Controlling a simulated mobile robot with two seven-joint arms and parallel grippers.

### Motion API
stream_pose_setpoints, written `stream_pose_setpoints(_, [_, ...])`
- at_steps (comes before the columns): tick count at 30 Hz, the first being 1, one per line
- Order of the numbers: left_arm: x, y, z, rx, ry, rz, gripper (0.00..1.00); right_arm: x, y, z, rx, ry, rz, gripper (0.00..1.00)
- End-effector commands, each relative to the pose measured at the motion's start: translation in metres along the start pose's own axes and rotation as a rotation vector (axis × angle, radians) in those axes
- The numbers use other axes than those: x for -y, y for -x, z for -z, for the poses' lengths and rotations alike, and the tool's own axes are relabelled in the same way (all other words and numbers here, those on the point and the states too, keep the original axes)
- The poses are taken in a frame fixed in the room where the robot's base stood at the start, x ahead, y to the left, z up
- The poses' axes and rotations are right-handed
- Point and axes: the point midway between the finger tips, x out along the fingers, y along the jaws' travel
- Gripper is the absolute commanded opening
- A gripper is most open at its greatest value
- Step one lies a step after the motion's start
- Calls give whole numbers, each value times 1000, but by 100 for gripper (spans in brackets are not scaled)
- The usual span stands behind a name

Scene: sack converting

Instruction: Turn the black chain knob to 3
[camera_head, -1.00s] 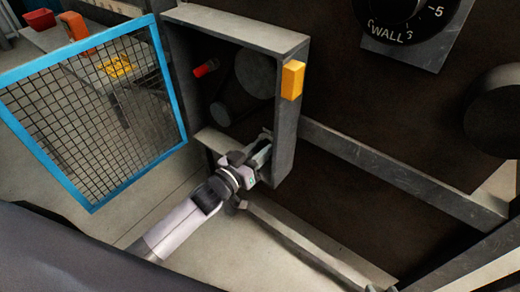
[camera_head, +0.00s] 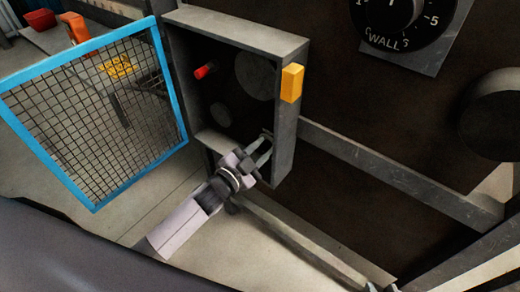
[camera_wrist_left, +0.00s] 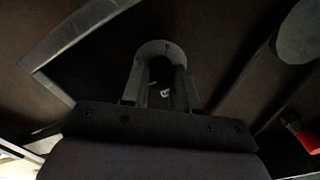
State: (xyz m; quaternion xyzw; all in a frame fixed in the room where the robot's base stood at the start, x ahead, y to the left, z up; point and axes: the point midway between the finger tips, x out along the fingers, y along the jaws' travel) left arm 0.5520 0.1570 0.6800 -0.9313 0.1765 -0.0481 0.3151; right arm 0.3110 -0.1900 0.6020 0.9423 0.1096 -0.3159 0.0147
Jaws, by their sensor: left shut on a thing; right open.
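The black chain knob (camera_wrist_left: 160,70) shows as a dark shape in the left wrist view, between my two fingers, in front of a grey round plate (camera_wrist_left: 153,48) with a small dark mark. My left gripper (camera_head: 265,145) reaches into the lower part of the open grey box (camera_head: 240,32) in the head view. In the left wrist view my left gripper (camera_wrist_left: 160,92) has a finger on each side of the knob and is shut on it. The knob's pointer and numbers are too dark to read. My right gripper is not in view.
A blue-framed mesh door (camera_head: 172,85) stands open left of the box. A red knob (camera_head: 204,71) and grey discs are inside the box. A yellow block (camera_head: 292,83) is on its right edge. A black WALLS dial (camera_head: 425,35) is at the upper right. A grey rail (camera_head: 400,172) runs rightward.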

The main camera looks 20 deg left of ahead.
Motion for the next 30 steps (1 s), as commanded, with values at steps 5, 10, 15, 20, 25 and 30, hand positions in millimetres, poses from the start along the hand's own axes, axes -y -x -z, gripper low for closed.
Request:
stream_pose_setpoints(5, [-1, 0, 0, 4, -168, 1, 0, 0, -1, -2, 1, 0, 0, 43])
stream_pose_setpoints(10, [-1, 0, 0, 8, -327, 1, 0, 0, -2, -4, 2, -1, 1, 43])
stream_pose_setpoints(15, [-1, 0, 0, 13, -471, 2, 0, 0, -3, -7, 2, -1, 1, 43])
stream_pose_setpoints(20, [-1, 0, 0, 16, -582, 3, 0, 0, -5, -8, 2, -1, 1, 43])
stream_pose_setpoints(25, [-1, 0, 0, 19, -667, 3, 0, 0, -6, -10, 2, -1, 1, 43])
stream_pose_setpoints(30, [-1, 0, 0, 20, -717, 3, 0, 0, -7, -10, 2, -3, 1, 43])
